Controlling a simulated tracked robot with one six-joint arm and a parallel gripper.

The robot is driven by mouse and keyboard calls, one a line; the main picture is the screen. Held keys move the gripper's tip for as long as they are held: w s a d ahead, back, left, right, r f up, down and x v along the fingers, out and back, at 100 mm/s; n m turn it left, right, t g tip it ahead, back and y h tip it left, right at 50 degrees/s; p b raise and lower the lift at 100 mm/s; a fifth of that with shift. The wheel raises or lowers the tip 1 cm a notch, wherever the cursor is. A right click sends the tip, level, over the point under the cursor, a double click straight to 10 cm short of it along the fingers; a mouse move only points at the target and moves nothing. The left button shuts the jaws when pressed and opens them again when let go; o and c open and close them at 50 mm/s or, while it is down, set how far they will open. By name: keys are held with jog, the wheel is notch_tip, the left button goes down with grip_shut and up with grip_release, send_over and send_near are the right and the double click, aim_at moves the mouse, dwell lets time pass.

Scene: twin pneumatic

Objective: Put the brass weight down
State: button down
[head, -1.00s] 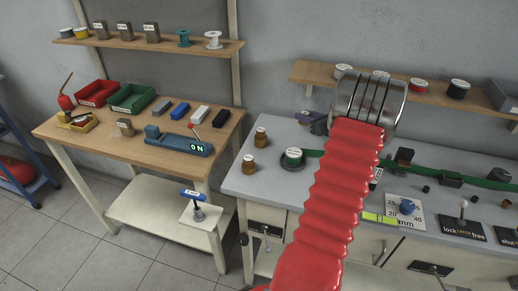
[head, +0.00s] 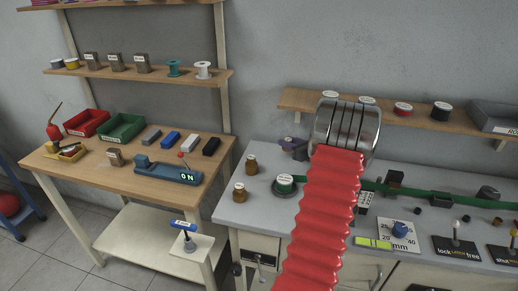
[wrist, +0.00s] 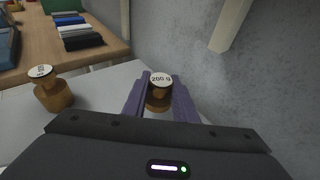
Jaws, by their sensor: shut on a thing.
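The brass weight, marked 200 g (wrist: 159,81), sits upright between the two purple fingers of my gripper (wrist: 160,98) in the wrist view. The fingers are shut on it. In the head view my gripper (head: 294,146) is a small purple shape left of my red arm, near the back of the grey bench (head: 255,215). I cannot make out the held weight there.
Two other brass weights (head: 252,164) (head: 240,192) stand at the bench's left end; one shows in the wrist view (wrist: 52,92). The wall is close behind, with a wooden shelf (head: 285,99) above. Bare bench lies between the weights and spool.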

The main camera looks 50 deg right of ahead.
send_over(260, 152)
dwell(0.3)
jog(key=shift+f, duration=1.7)
jog(key=c, duration=1.4)
grip_release()
jog(key=shift+f, duration=0.15)
jog(key=shift+c, duration=0.2)
jog(key=v, duration=1.2)
